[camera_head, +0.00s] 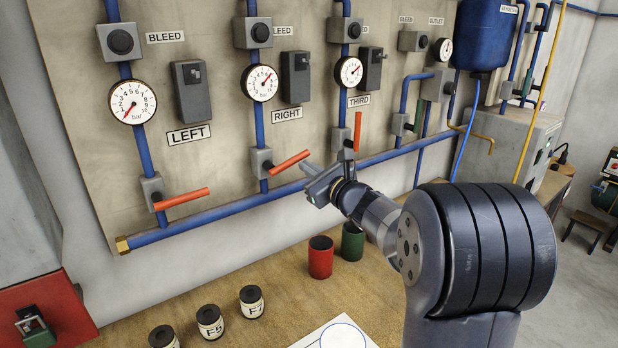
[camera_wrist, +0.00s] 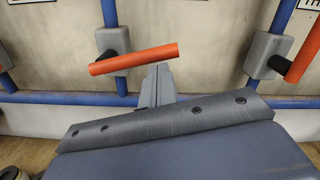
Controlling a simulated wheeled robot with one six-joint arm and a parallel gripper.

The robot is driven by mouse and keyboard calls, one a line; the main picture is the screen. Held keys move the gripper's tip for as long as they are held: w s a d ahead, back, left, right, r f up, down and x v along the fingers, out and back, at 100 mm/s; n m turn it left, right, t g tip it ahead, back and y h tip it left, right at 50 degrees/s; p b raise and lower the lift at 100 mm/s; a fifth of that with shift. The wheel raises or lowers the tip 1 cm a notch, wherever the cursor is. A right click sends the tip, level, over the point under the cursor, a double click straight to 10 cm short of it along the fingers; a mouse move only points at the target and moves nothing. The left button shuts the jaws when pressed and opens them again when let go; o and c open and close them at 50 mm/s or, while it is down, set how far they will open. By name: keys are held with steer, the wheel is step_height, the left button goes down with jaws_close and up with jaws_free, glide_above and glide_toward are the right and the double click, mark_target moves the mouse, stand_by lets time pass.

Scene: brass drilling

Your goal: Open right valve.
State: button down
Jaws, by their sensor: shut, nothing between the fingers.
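The right valve is a grey block (camera_head: 262,162) on a blue vertical pipe below the RIGHT label (camera_head: 287,114). Its orange handle (camera_head: 289,162) points to the right and slightly up, across the pipe. It also shows in the wrist view as an orange handle (camera_wrist: 134,58). My gripper (camera_head: 306,167) is shut and empty, beside the free end of this handle. In the wrist view my gripper's fingertips (camera_wrist: 159,72) are just below the handle's right part; I cannot tell whether they touch it. The gauge above the valve (camera_head: 260,83) has its needle to the upper right.
The left valve's orange handle (camera_head: 182,198) lies across its pipe. The third valve's orange handle (camera_head: 357,132) stands upright close to the right of my gripper. A blue horizontal pipe (camera_head: 230,209) runs below. Red (camera_head: 320,258) and green (camera_head: 352,242) cups stand on the bench.

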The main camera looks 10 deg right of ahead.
steer(key=s+a+r+n+b, duration=0.2)
steer(key=a+r+n+b, duration=0.2)
steer(key=r+n+b, duration=0.3)
steer(key=shift+a+n+g+b, duration=0.4)
steer(key=shift+n+b, duration=2.5)
steer(key=shift+n, duration=1.1)
